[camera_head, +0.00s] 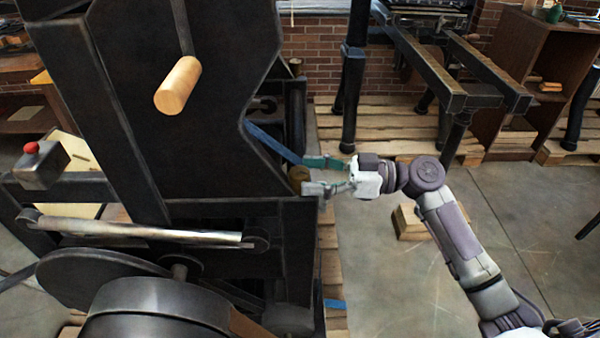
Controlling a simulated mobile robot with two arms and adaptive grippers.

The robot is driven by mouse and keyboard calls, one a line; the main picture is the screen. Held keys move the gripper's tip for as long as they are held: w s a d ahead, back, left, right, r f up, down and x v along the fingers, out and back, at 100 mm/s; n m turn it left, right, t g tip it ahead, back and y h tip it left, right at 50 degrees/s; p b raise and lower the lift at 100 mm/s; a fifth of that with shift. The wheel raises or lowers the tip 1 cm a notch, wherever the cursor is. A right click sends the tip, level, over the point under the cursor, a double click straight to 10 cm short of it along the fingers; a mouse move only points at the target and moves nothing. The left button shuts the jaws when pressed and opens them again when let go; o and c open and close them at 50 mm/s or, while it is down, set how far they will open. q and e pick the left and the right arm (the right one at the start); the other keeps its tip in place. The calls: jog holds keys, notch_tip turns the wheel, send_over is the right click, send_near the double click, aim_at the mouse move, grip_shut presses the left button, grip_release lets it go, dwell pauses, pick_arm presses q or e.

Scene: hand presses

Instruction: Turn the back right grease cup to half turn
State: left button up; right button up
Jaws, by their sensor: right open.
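A small round brass-coloured part (298,174), which looks like the back right grease cup, sits at the right edge of the dark press (190,100), just above its lower frame. My right gripper (312,175) reaches in from the right, with its fingers pointing left. It is open, one finger above and one below the level of the cup, with the tips close to it. I cannot tell whether they touch it. How far the cup is turned is not visible. My left gripper is not in view.
A wooden handle (178,84) sticks out from the press. A red button box (41,163) is at the left, a metal roller (138,232) and a dark wheel (160,312) in front. A wooden block (411,222) lies on the open floor under my right arm.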

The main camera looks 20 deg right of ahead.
jog(key=v, duration=0.9)
jog(key=shift+d, duration=0.1)
